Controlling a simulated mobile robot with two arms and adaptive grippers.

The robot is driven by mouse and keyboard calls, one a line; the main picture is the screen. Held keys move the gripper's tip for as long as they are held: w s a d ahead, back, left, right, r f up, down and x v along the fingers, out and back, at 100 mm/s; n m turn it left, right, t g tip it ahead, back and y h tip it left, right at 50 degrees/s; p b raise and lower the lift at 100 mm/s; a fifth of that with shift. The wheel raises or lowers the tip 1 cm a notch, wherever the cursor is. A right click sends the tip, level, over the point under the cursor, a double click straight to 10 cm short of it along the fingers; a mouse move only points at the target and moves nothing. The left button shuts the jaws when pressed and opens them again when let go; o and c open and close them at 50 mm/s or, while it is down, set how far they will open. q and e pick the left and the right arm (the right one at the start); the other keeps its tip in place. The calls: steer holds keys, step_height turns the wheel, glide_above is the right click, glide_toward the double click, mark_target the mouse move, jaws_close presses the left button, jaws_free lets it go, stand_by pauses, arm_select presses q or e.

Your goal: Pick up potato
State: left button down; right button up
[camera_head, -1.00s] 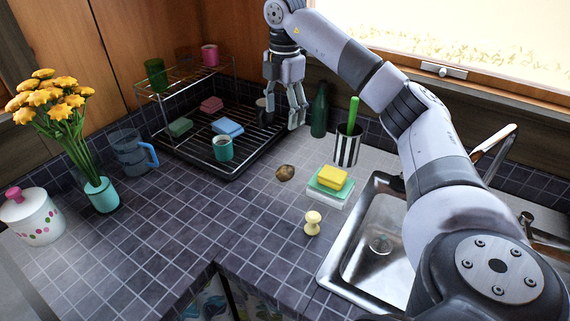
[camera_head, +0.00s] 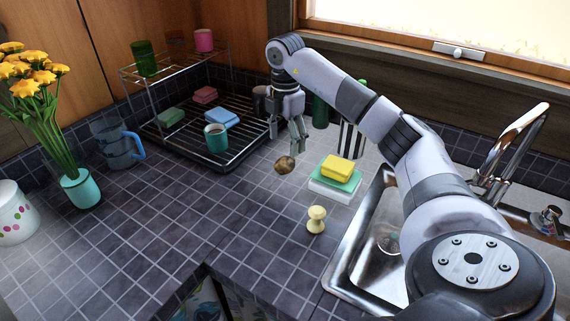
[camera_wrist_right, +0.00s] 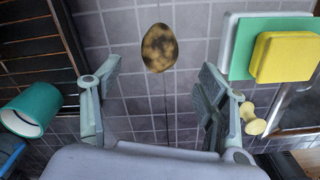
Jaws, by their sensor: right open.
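The potato (camera_head: 285,165) is small, brown and mottled, and lies on the dark tiled counter between the dish rack and the sponges. My right gripper (camera_head: 289,146) is open and empty, pointing down just above and behind the potato. In the right wrist view the potato (camera_wrist_right: 159,48) shows ahead of the spread fingers (camera_wrist_right: 160,85), roughly centred between them and not touched. My left gripper is not in view.
The wire dish rack (camera_head: 190,158) with a teal mug (camera_head: 216,138) stands left of the potato. A yellow sponge (camera_head: 337,167) on stacked pads, a cream knob-like object (camera_head: 316,219) and the sink (camera_head: 349,262) are to the right. The front counter is clear.

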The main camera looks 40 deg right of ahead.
mark_target(285, 159)
step_height(285, 159, down, 7)
steer(key=shift+f+p, duration=0.2)
steer(key=shift+p, duration=0.45)
steer(key=shift+c, duration=0.3)
steer(key=shift+r, duration=0.1)
steer(key=c, duration=1.2)
